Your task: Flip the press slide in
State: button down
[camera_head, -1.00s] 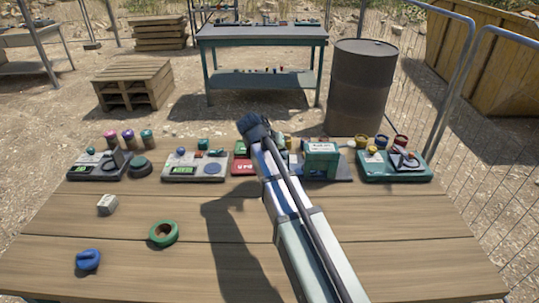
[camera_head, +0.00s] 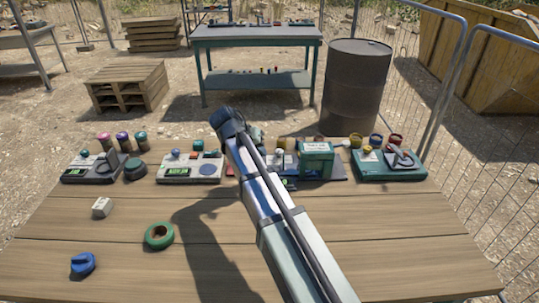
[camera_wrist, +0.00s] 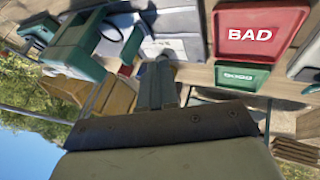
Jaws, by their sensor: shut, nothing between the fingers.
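The press appears to be the green box-shaped device (camera_head: 316,160) with a pale label, on a dark base at the back right of the wooden table. In the wrist view a green frame-like body, likely the same press (camera_wrist: 85,42), is at the upper left, tilted, beside a pale grey plate. I cannot clearly make out its slide. My gripper (camera_wrist: 160,68) is shut and empty in the wrist view, its fingers pointing toward the pale plate, to the right of the green body. In the head view my arm hides the gripper.
A red tray marked BAD (camera_wrist: 260,33) and a green tray marked GOOD (camera_wrist: 241,77) are close right of my fingers. A grey device (camera_head: 190,168) and a dark green device (camera_head: 388,165) flank the press.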

jog(key=v, duration=0.6)
jog(key=shift+r, duration=0.15)
jog(key=shift+s+a, duration=0.1)
jog(key=shift+a, duration=0.1)
